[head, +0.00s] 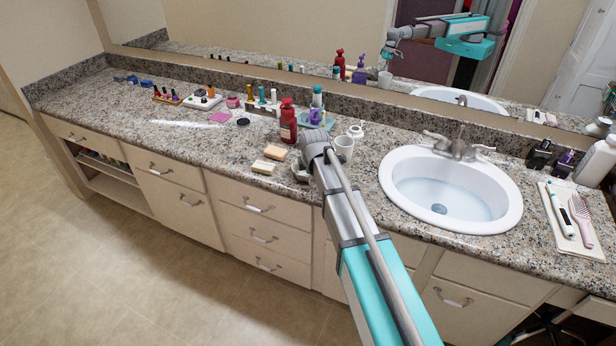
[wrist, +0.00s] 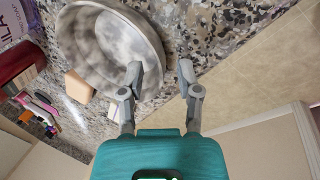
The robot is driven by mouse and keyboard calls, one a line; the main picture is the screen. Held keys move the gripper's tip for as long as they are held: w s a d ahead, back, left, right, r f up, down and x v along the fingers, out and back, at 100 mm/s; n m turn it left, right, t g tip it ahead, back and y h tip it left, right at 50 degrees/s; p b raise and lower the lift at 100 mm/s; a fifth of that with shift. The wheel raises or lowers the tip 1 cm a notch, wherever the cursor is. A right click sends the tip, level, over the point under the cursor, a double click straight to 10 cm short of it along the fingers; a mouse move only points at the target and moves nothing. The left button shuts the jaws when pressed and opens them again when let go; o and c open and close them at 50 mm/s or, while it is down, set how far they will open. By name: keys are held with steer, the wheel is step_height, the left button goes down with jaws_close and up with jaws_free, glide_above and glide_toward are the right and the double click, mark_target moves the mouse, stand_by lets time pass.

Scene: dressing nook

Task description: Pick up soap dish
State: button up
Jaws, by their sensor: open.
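The soap dish appears to be the round, grey-white marbled bowl (wrist: 108,48) in the upper left of the wrist view. It sits on the speckled counter. My gripper (wrist: 160,70) is open and empty, its left finger overlapping the dish's near right rim and its right finger outside the dish over the counter. I cannot tell whether the left finger touches the rim. In the head view only a small part of the dish (head: 299,173) shows, beside my gripper (head: 316,150) near the counter's front edge; the arm hides the rest.
An orange-tan bar (head: 275,153) and a cream bar (head: 263,167) lie left of the dish. The water-filled sink (head: 448,190) is right. The counter's far left front is clear.

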steer(key=shift+b+x, duration=0.6)
steer(key=shift+x, duration=0.4)
jaws_close()
